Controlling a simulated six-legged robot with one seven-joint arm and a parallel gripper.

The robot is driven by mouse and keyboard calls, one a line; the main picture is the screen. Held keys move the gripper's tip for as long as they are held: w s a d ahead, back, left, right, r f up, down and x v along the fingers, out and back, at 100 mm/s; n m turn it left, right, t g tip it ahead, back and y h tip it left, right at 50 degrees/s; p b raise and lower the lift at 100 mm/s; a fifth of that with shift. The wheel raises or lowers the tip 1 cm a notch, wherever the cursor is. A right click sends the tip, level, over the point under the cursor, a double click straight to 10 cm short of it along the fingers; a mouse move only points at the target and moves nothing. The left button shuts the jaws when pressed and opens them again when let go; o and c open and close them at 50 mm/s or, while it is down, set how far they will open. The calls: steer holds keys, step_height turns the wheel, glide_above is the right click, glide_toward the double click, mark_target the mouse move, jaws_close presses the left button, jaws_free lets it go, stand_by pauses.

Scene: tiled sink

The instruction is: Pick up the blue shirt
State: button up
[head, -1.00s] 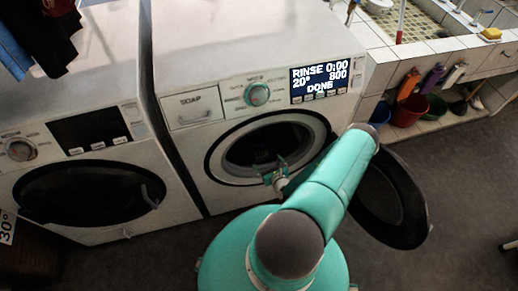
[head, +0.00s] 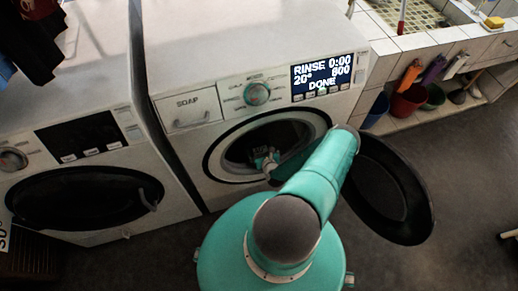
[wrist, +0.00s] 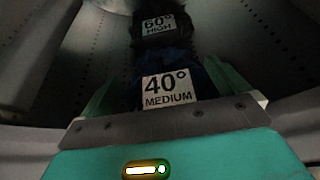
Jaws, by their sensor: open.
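A dark blue cloth (wrist: 178,68), which looks like the blue shirt, lies inside the washer drum with a white "40° MEDIUM" tag (wrist: 167,90). It is straight ahead in the wrist view, between the two green fingers of my gripper (wrist: 165,76). My gripper is open; whether the fingers touch the cloth I cannot tell. A black cloth (wrist: 150,40) with a "60° HIGH" tag lies just beyond it. In the head view my gripper (head: 267,160) is at the drum opening of the right washer (head: 175,90), and the clothes inside are too dark to make out.
The washer's round door (head: 390,190) hangs open to the right of my arm. A second machine with a shut door (head: 85,198) stands on the left. Dark clothes (head: 35,45) hang at upper left. Buckets (head: 408,102) stand under the tiled sink.

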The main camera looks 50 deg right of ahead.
mark_target(258, 141)
steer(key=x, duration=0.5)
steer(key=shift+w+d, duration=0.25)
steer(key=shift+d, duration=0.05)
steer(key=c, duration=1.2)
